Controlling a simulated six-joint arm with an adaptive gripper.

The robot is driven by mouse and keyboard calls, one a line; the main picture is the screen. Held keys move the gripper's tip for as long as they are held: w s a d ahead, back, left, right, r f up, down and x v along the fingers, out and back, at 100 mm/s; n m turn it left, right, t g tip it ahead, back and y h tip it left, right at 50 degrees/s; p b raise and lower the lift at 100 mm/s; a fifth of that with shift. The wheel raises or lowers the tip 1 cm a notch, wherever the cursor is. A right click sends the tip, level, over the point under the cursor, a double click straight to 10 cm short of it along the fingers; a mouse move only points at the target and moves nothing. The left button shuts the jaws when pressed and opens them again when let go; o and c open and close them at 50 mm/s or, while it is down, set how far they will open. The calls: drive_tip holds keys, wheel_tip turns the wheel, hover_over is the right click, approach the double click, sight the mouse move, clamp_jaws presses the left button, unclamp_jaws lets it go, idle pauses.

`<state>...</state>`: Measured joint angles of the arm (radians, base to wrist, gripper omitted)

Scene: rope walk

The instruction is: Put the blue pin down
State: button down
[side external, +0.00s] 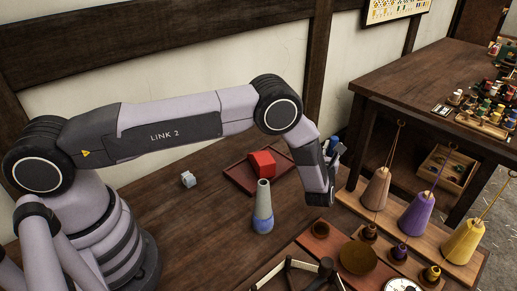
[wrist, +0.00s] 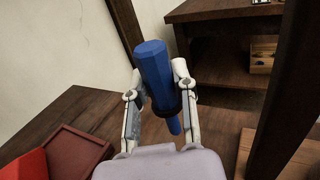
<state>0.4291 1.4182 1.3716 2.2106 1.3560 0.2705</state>
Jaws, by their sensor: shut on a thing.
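The blue pin (wrist: 154,66) is a faceted blue rod with a dark band and a thinner end. It is held between the two fingers of my gripper (wrist: 160,95) in the wrist view, with table on the left and a gap before the shelf behind it. In the side external view my gripper (side external: 337,160) is at the right end of the arm, above the table's back edge. Small blue parts of the pin (side external: 333,143) show there; the rest is hidden by the gripper.
A red block (side external: 262,163) sits on a dark red tray (side external: 236,172). A grey-and-blue bottle-like piece (side external: 263,215) stands in front. A small grey block (side external: 188,179) lies left. Brown, purple (side external: 417,214) and yellow cones stand right on a wooden board. Bare table lies left of the bottle-like piece.

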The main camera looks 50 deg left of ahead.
drive_tip(key=shift+w+f, duration=0.2)
drive_tip(key=shift+f, duration=0.05)
drive_tip(key=shift+w+d+f, duration=0.1)
drive_tip(key=shift+w+f, duration=0.05)
drive_tip(key=shift+f, duration=1.55)
drive_tip(key=c, duration=0.9)
unclamp_jaws()
drive_tip(key=shift+f, duration=0.1)
